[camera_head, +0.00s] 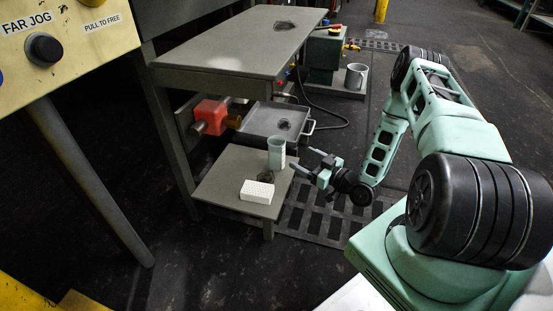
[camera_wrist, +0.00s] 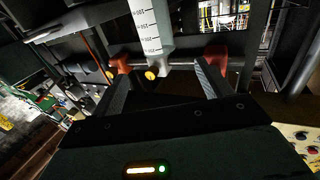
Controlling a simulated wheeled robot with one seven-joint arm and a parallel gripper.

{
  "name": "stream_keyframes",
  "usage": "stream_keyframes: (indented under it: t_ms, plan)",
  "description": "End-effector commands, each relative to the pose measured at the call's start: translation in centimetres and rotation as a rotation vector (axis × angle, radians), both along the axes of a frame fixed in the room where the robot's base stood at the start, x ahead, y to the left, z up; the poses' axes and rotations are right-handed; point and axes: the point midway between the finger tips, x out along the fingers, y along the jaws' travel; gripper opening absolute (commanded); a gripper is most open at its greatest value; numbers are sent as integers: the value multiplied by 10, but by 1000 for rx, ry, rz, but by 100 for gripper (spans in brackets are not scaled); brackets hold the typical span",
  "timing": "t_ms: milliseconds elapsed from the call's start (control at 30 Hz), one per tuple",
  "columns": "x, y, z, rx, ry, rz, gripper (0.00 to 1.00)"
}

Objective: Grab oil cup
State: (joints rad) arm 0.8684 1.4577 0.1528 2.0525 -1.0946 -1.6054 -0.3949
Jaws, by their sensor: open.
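A pale grey-green cup (camera_head: 276,152) stands upright on a low grey side table (camera_head: 215,180), near its back right corner. In the wrist view, a white cup side with graduation marks (camera_wrist: 146,28) shows at the top, ahead of and between the fingers; its upper part is cut off by the frame. My gripper (camera_head: 306,162) is just right of the cup in the head view, apart from it. In the wrist view its two fingers (camera_wrist: 162,75) are spread, with nothing held between them. A second grey cup (camera_head: 356,77) with a handle stands farther back.
A white perforated block (camera_head: 257,191) lies on the low table in front of the cup. A metal tray (camera_head: 270,120) and red block (camera_head: 210,117) sit behind, under the higher grey tabletop (camera_head: 240,40). Floor grating (camera_head: 325,222) is right of the table.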

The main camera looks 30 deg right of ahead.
Motion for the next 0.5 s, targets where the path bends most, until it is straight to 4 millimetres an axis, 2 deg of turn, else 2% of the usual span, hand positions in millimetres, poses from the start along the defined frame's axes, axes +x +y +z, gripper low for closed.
stream_keyframes:
  t_ms: [33, 300, 500]
  plan:
    - [12, 3, -5, -3, -3, 3, 77]
    - [65, 18, -6, -3, -1, 3, 77]
    - [89, 24, -3, -1, 2, 1, 77]
